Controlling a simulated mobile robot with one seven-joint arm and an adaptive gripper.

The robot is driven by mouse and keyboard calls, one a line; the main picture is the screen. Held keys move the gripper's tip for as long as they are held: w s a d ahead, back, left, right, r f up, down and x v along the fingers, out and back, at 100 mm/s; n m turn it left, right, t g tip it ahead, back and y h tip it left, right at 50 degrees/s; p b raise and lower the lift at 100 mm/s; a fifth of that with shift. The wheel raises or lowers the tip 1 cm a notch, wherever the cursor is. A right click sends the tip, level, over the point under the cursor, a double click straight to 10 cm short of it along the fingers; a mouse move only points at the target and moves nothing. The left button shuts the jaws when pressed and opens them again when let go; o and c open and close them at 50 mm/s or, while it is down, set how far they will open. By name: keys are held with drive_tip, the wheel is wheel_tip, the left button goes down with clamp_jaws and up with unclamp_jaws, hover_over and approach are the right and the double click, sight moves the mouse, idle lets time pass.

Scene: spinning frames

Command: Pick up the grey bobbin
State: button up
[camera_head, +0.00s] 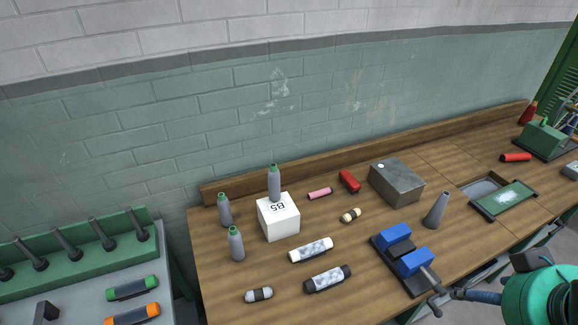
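Several grey pieces could be the grey bobbin, and I cannot tell for sure which one is meant. A plain grey tapered piece (436,210) stands upright on the wooden bench, right of the blue vise. Three grey bottle-shaped pieces with green tops also stand upright: one (274,185) on a white box marked 85 (279,217), one (225,212) left of the box, and one (236,245) in front of it. A small pale grey roll with a dark band (259,295) lies near the front edge. No gripper fingers can be made out.
The bench (215,285) also holds a blue vise (402,252), a metal box (396,182), a red piece (349,181), a pink roll (319,193) and two patterned cylinders (311,249) (327,279). A green rack (85,255) stands left. A teal rounded body (545,297) fills the lower right.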

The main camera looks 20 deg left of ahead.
drive_tip(key=w+a+f+n+t+y+b, duration=0.15)
drive_tip(key=w+a+f, duration=0.3)
drive_tip(key=a, duration=0.45)
drive_tip(key=w+a+f+n+t+y, duration=0.1)
drive_tip(key=w+a+f+n+y, duration=0.15)
drive_tip(key=w+a, duration=0.45)
drive_tip(key=w+a+f+n+t+y+b, duration=0.1)
drive_tip(key=w+a+f, duration=0.35)
drive_tip(key=a, duration=0.55)
drive_tip(key=n+t+y+b, duration=0.1)
drive_tip(key=n+y+b, duration=0.1)
drive_tip(key=n+y, duration=0.25)
approach(239, 245)
drive_tip(key=d, duration=0.2)
drive_tip(key=shift+s+a+m+y, duration=0.2)
drive_tip(key=shift+s+m+y, duration=0.05)
drive_tip(key=shift+s+y, duration=0.25)
drive_tip(key=shift+w, duration=0.1)
drive_tip(key=b+x, duration=0.1)
drive_tip(key=x, duration=0.6)
drive_tip(key=shift+w+f, duration=0.1)
drive_tip(key=shift+f, duration=0.05)
drive_tip(key=shift+w+a+f, duration=0.1)
drive_tip(key=shift+w+a, duration=0.35)
drive_tip(key=shift+a, duration=0.05)
